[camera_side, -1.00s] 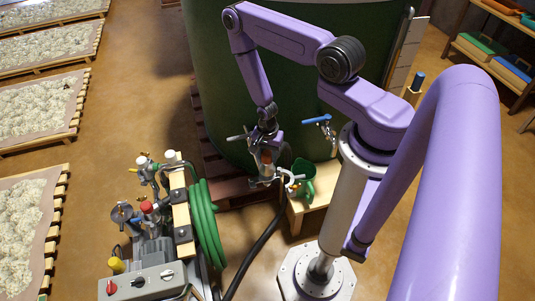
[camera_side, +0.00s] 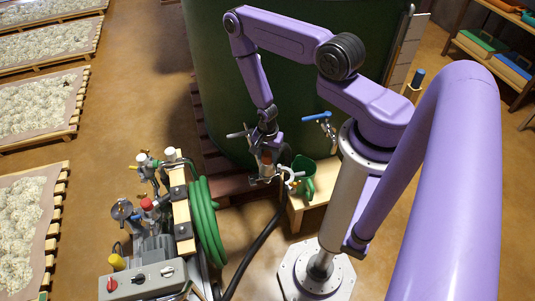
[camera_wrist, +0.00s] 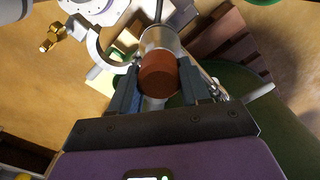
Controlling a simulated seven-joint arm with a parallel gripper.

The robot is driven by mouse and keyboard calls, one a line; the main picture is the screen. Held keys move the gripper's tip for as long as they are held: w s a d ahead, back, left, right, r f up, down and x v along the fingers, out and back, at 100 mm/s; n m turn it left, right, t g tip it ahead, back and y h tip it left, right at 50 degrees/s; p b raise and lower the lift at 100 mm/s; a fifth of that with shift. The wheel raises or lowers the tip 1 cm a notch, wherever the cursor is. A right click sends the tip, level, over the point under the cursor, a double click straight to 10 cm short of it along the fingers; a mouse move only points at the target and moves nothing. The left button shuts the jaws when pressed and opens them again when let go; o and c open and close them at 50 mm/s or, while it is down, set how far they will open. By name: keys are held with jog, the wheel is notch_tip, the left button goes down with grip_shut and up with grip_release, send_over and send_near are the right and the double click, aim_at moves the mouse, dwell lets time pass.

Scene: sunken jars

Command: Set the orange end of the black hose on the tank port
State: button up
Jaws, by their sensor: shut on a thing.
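My gripper (camera_side: 265,172) is low beside the front of the green tank (camera_side: 225,80). In the wrist view, my gripper (camera_wrist: 158,68) has both fingers closed on the sides of an orange-brown hose end (camera_wrist: 158,82). This end also shows in the side view (camera_side: 266,158). A pale metal fitting (camera_wrist: 158,40) lies just beyond it; whether they touch or are joined cannot be told. The black hose (camera_side: 262,242) runs along the floor up toward the gripper. A blue-handled valve (camera_side: 318,117) sits on the tank to the right. The tank port cannot be made out surely behind my gripper.
A wooden stool (camera_side: 305,205) with a green jug (camera_side: 305,178) stands right of my gripper. A pump cart with a coiled green hose (camera_side: 207,225) stands to the left. A white hooked clamp (camera_wrist: 92,45) is close by the fingers.

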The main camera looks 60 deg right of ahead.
jog(key=shift+f, duration=0.1)
jog(key=o, duration=1.7)
notch_tip(320, 180, up, 12)
jog(key=shift+f, duration=0.25)
